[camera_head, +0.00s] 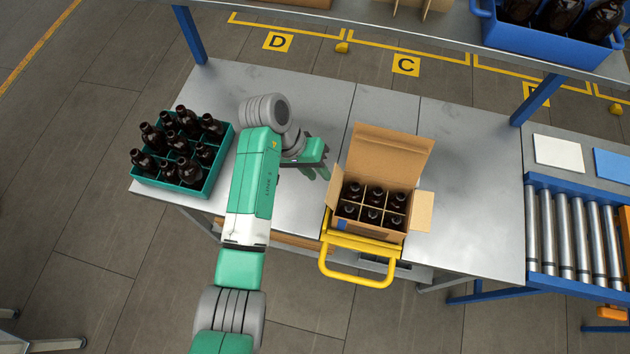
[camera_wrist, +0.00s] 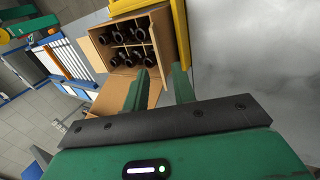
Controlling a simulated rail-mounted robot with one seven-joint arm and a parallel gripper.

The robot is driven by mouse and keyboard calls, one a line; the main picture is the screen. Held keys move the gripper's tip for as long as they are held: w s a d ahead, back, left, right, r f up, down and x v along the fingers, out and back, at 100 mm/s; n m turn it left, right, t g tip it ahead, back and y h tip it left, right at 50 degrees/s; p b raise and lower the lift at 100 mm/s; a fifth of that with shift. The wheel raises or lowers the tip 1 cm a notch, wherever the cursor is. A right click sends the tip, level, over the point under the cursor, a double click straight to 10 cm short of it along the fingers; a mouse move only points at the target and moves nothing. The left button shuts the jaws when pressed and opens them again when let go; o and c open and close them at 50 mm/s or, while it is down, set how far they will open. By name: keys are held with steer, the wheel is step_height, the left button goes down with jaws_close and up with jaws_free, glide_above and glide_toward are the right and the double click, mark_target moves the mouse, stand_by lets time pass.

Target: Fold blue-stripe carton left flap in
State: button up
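The cardboard carton (camera_head: 372,226) stands open on a yellow holder on the table, with a small blue mark on its front. Several dark bottles (camera_head: 371,203) stand in its divider cells. Its left flap (camera_head: 334,192) shows as a narrow panel, roughly upright and tilted a little outward. The large back flap (camera_head: 389,155) stands up, and the right flap (camera_head: 424,211) sticks outward. The front flap is not clearly seen. My gripper (camera_head: 322,172) is left of the carton's back left corner, apart from the left flap. In the wrist view its two fingers (camera_wrist: 158,88) are apart with nothing between them.
A yellow handle frame (camera_head: 357,274) juts out in front of the carton. A teal crate (camera_head: 219,160) of amber bottles is at the table's left end. A roller conveyor (camera_head: 575,232) stands at the right. The table between crate and carton is otherwise clear.

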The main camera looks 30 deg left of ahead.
mark_target(330, 186)
steer(key=x, duration=0.7)
steer(key=shift+w+d+f, duration=0.1)
steer(key=shift+d+f, duration=0.1)
steer(key=shift+d, duration=0.1)
steer(key=shift+c, duration=0.3)
jaws_close()
